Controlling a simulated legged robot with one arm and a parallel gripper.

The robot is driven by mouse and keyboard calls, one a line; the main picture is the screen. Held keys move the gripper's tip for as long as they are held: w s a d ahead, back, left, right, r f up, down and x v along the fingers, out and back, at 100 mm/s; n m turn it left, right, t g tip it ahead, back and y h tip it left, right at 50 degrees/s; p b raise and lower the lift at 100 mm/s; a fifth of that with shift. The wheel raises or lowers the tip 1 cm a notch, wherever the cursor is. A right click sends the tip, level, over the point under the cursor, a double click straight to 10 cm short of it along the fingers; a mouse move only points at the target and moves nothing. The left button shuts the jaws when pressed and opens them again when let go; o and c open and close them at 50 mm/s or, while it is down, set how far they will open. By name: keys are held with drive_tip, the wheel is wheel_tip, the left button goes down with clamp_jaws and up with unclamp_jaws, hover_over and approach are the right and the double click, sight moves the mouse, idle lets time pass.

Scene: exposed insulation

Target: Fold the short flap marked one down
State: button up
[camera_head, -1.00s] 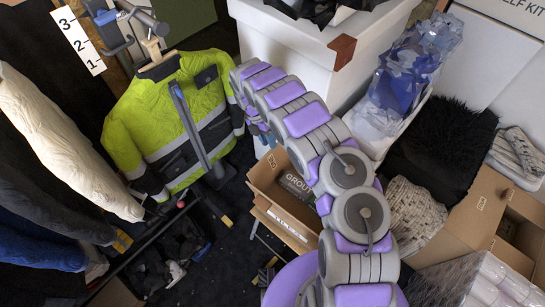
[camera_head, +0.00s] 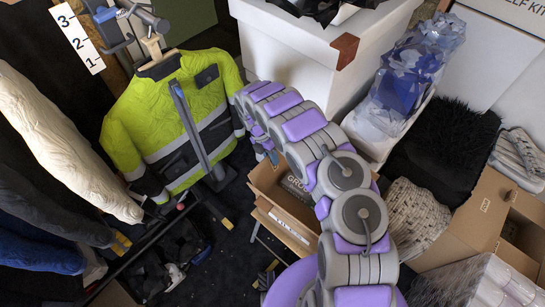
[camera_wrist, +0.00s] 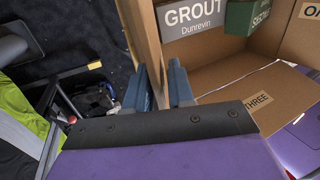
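The cardboard box (camera_head: 262,180) stands open below my arm. In the wrist view, a flap with a label starting with "O" (camera_wrist: 311,11) is partly cut off at the upper right; the rest of its label is out of view. A flap marked THREE (camera_wrist: 258,98) lies at the lower right. My gripper (camera_wrist: 160,92) is open, its blue fingers on either side of an upright cardboard edge (camera_wrist: 142,30). I cannot tell whether they touch it. In the head view, the blue fingertips (camera_head: 266,153) show just above the box, partly hidden by my arm.
Inside the box are a grey GROUT pack (camera_wrist: 195,17) and a green pack (camera_wrist: 245,16). A yellow-green jacket (camera_head: 175,110) hangs to the left. A white bin (camera_head: 300,50) stands behind. Another open carton (camera_head: 480,225) is at the right.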

drive_tip(key=shift+a, duration=0.7)
drive_tip(key=c, duration=0.3)
clamp_jaws()
drive_tip(key=shift+s+d, duration=0.15)
drive_tip(key=shift+d, duration=0.65)
drive_tip(key=shift+a, duration=0.3)
drive_tip(key=shift+f, duration=0.15)
